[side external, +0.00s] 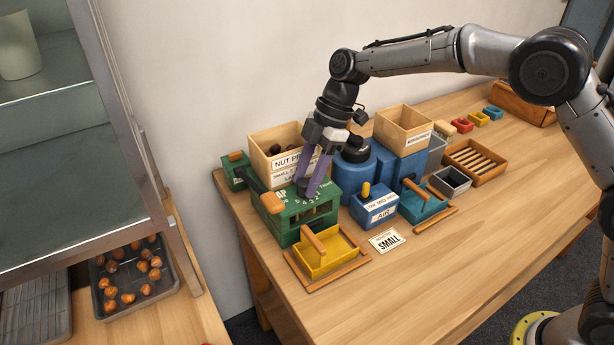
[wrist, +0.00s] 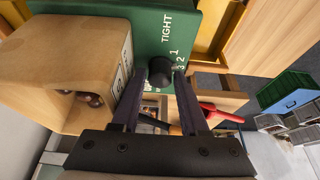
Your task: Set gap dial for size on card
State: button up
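The green box (side external: 293,226) stands at the table's left end; its top is marked with a gap scale. In the wrist view its green top (wrist: 150,22) reads "TIGHT" with numbers 1, 2, 3. The black round gap dial (wrist: 159,71) sits beside those numbers; in the side view my fingers mostly hide it. My gripper (side external: 304,190) points down at the box top. In the wrist view its fingertips (wrist: 160,69) lie on either side of the dial, seemingly with narrow gaps; contact is unclear. The white card (side external: 387,241) reading "SMALL" lies on the table in front.
A wooden nut box (side external: 264,157) stands close behind the green box. A yellow tray (side external: 330,254) is in front. Blue machines (side external: 376,209) and a teal tray (side external: 422,204) stand to the right. The table's front right (side external: 470,245) is clear.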

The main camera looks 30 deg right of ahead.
jog(key=o, duration=0.3)
